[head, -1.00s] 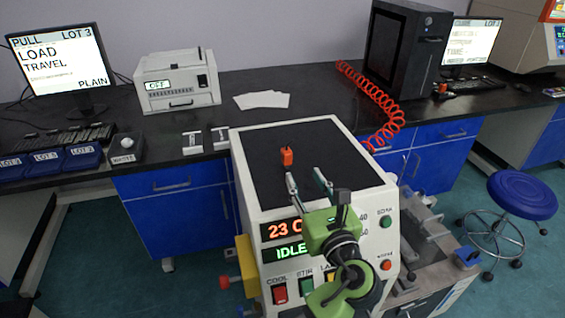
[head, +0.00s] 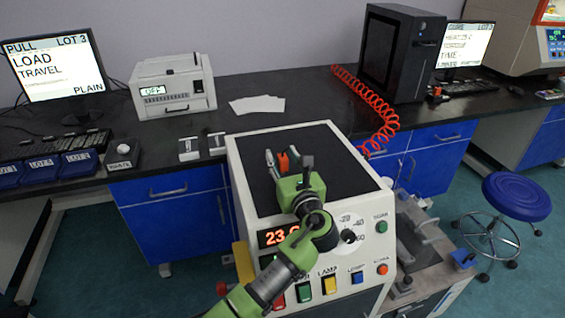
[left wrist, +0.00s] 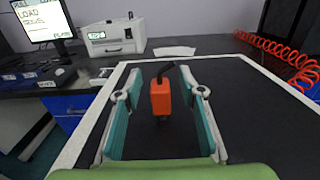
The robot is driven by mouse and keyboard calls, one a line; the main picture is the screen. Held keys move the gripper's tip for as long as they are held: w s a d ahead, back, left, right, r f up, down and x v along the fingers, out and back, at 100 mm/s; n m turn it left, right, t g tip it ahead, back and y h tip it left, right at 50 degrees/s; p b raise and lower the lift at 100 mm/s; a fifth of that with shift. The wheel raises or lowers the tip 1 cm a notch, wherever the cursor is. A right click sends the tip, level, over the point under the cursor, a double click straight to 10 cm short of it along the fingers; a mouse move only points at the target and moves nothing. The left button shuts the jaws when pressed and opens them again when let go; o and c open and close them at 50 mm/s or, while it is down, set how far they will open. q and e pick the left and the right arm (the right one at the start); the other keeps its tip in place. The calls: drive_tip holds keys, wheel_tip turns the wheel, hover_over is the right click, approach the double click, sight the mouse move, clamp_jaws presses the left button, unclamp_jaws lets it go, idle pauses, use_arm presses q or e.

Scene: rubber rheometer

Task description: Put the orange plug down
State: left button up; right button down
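The orange plug (head: 283,162) stands on the black top of the white instrument (head: 318,140) in the head view. In the left wrist view the plug (left wrist: 161,97) is an orange block with a black part at its upper end. My left gripper (head: 283,156) is open, its two fingers on either side of the plug. In the left wrist view a gap shows between the plug and each finger of the gripper (left wrist: 163,95). The plug's lower end is dark and its contact with the top is hard to make out. My right gripper is not in view.
The instrument's black top is otherwise clear. Behind it, the bench holds white paper sheets (head: 257,105), a small white device (head: 172,85) and a black tower (head: 400,55). A coiled red hose (head: 375,110) runs beside the instrument at the right.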

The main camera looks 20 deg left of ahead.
use_arm(q)
clamp_jaws()
drive_tip(key=shift+r, duration=0.1)
